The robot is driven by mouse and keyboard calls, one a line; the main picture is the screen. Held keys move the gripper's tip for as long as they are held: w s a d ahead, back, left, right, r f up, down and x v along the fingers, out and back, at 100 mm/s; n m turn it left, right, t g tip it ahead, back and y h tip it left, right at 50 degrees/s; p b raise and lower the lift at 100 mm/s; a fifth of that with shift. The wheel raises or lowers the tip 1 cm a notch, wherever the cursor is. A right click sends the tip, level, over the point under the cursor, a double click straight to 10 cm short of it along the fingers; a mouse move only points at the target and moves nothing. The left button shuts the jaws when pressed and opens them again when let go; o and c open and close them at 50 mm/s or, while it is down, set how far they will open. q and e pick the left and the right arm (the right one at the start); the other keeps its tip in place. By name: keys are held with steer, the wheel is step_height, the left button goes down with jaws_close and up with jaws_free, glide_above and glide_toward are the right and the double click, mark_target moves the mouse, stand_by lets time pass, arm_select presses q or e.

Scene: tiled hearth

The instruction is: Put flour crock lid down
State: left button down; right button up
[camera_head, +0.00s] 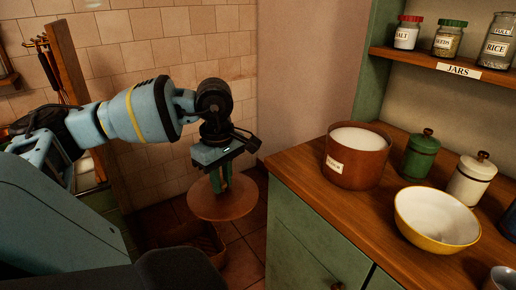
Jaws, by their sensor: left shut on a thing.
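The flour crock lid (207,207) is a round, flat brown disc. My left gripper (221,182) points down and is shut on it near its middle, where the exact grip is partly hidden by the fingers. The lid hangs in the air left of the wooden counter, above the tiled floor. The flour crock (352,174) is a wide brown pot with a pale label, standing open on the counter with white flour inside. My right gripper is not in view.
On the counter (309,190), a green canister (420,158), a cream canister (469,184) and a yellow-rimmed white bowl (436,226) stand right of the crock. Bare wood shows at the counter's front left. A basket (203,238) is on the floor. A jar shelf (440,69) hangs above.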

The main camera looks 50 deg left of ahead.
arm_select(q)
steer(key=w+d+f+m, duration=0.2)
steer(key=w+d+m, duration=0.1)
steer(key=d+m, duration=0.7)
steer(key=w+d+f+m, duration=0.2)
steer(key=w+d+m, duration=0.2)
steer(key=d+m, duration=0.6)
steer(key=d, duration=0.5)
steer(key=shift+w+f, duration=0.15)
steer(key=shift+f, duration=0.2)
steer(key=shift+d, duration=0.1)
